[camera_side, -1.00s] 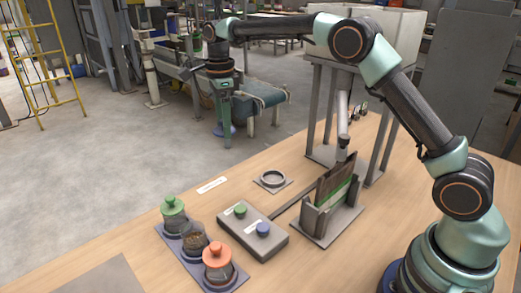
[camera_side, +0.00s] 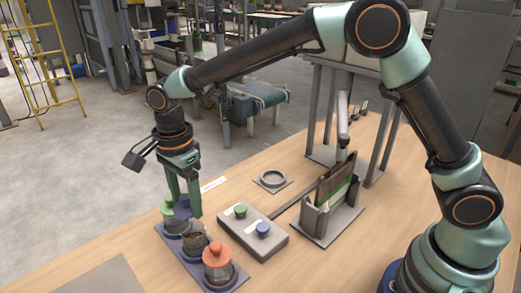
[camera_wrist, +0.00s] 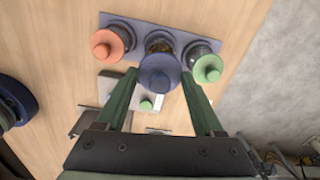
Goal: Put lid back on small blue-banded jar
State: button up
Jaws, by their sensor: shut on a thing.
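My gripper (camera_side: 184,207) is shut on the blue lid (camera_wrist: 160,75), which has a round knob and sits between the fingertips. In the side view the lid is mostly hidden by the fingers. The open jar (camera_side: 195,241), the middle one of three in a row, holds brown pellets; its band is not clear. In the wrist view the jar's rim (camera_wrist: 160,43) shows partly behind the lid. The lid is held above the row, apart from the jar as far as I can tell, near the jar with the green lid (camera_side: 167,208).
A jar with an orange lid (camera_side: 217,256) stands at the row's near end, on the same dark tray (camera_side: 238,277). A grey box with a green button (camera_side: 240,210) and a blue button (camera_side: 262,229) is just right.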

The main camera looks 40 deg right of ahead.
jog(key=shift+f, duration=2.7)
jog(key=shift+f, duration=0.2)
jog(key=o, duration=1.3)
jog(key=shift+r, duration=0.1)
jog(key=shift+r, duration=3.45)
